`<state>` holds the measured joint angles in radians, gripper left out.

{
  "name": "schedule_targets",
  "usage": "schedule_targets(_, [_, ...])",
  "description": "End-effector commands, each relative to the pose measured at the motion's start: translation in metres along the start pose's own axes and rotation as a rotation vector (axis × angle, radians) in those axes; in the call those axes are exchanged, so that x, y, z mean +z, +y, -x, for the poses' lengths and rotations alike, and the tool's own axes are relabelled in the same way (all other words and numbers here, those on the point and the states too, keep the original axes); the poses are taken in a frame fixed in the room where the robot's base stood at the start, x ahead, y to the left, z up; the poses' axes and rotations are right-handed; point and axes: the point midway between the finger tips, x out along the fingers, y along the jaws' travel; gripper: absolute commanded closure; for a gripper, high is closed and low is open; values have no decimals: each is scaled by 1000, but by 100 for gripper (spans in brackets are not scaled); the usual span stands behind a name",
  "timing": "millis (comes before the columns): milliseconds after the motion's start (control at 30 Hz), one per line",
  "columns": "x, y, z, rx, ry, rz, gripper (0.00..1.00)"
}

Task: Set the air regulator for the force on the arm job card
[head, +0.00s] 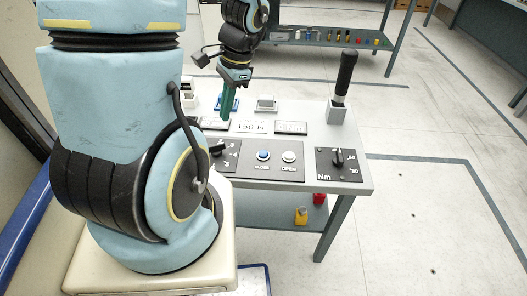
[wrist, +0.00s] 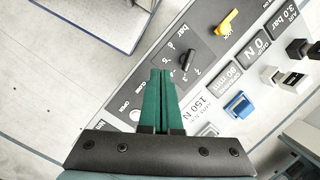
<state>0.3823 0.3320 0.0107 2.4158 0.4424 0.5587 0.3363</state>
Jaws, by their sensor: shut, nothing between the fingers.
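The air regulator is a black knob (wrist: 187,60) on a dark panel marked "bar" in the wrist view. The job card (head: 250,127) reads 150 N and also shows in the wrist view (wrist: 206,106). The air display (wrist: 291,15) reads 3.0 bar, and the grip display (wrist: 259,44) reads 0 N. My gripper (head: 227,117) has green fingers, shut and empty, above the panel. In the wrist view its fingertips (wrist: 160,73) appear just beside the knob; I cannot tell whether they touch.
A yellow lock lever (wrist: 226,22) is near the knob. Blue CLOSE (head: 263,155) and white OPEN (head: 289,156) buttons are to its right in the head view, then an Nm dial (head: 338,160). A black-handled tool (head: 345,75) stands upright in a holder. A spacing display (wrist: 226,80) reads 80 mm.

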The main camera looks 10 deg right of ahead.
Motion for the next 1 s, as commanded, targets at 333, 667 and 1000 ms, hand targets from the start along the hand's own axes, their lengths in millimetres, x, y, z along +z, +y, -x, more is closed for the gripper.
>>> schedule_targets(333, [-99, 1, -55, -206, -480, -1352, 100])
schedule_targets(667, [-140, 6, -70, -280, -656, -1734, 100])
schedule_targets(1000, [-140, 6, -71, -279, -653, -1731, 100])
